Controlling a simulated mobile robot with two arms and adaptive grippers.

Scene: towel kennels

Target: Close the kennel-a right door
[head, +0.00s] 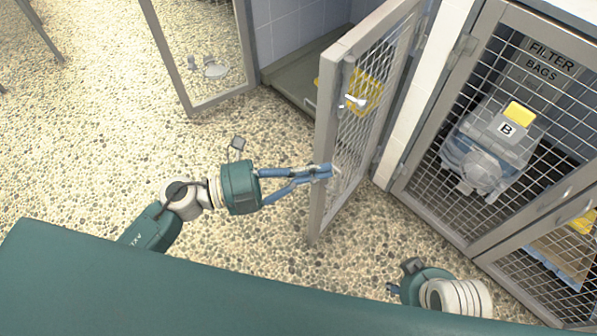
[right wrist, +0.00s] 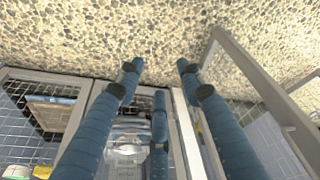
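The kennel-a right door (head: 318,205) is a grey-framed mesh door. It stands open, swung out over the floor, with a pale lever handle (head: 355,101) on it. In the right wrist view a grey door frame (right wrist: 265,88) rises at the right. My left gripper (head: 326,172) has its blue fingers drawn together at the tips, which overlap the door's free-edge frame; touch is hard to judge. My right gripper (right wrist: 158,67) has its fingertips apart with only floor between them. In the head view its arm shows at lower right, with the fingers mostly hidden.
The left kennel door (head: 247,50) also stands open. A yellow item (head: 362,92) shows through the right door's mesh. At right, a mesh-fronted kennel (head: 437,224) holds a clear bin marked B (head: 488,150). The speckled floor (head: 90,120) at left is clear.

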